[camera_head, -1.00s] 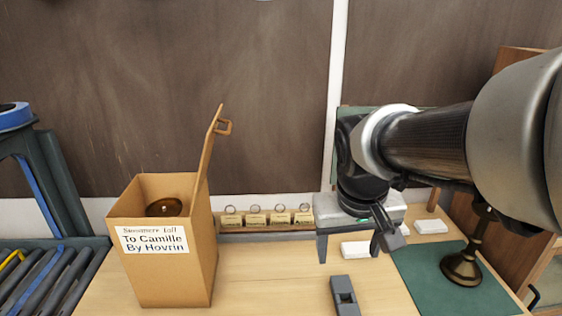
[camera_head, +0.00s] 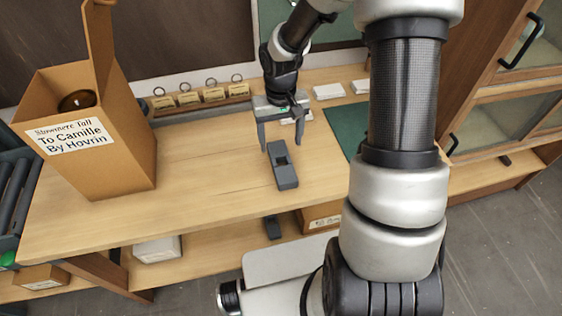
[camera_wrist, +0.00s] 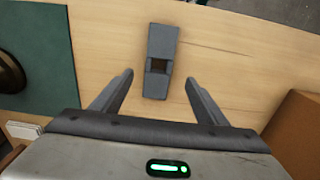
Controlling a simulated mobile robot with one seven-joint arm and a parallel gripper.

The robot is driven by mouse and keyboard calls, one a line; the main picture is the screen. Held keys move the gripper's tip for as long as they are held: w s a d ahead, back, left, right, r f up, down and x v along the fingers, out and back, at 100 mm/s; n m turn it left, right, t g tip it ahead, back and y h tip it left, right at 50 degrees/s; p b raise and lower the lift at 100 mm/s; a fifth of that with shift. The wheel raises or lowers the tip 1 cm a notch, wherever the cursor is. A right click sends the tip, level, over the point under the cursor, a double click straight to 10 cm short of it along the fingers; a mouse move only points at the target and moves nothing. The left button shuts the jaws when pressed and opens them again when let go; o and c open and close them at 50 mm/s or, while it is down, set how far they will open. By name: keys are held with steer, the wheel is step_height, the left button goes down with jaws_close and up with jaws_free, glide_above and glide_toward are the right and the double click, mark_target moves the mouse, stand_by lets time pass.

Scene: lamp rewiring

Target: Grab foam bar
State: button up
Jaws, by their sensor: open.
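A dark grey bar (camera_head: 282,166) with a square recess lies on the wooden table near its front edge; it looks like the foam bar. It also shows in the wrist view (camera_wrist: 160,58), upright in the picture and lying ahead of the fingers. My gripper (camera_head: 280,147) is open and empty, its fingers pointing down towards the table just behind the bar. In the wrist view my gripper (camera_wrist: 159,80) has its fingertips on either side of the bar's near end. I cannot tell their height above it, and no contact shows.
A tall open cardboard box (camera_head: 105,150) with a label stands at left. Several tagged rings (camera_head: 200,97) line the back. White blocks (camera_head: 328,91) and a green mat (camera_head: 345,128) lie at right. A dark round base (camera_wrist: 8,75) rests on the mat. The table between box and bar is clear.

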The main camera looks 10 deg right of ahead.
mark_target(281, 160)
step_height(281, 160, down, 9)
steer(key=shift+d+f, duration=0.1)
stand_by(0.4)
steer(key=shift+c, duration=0.2)
steer(key=c, duration=1.1)
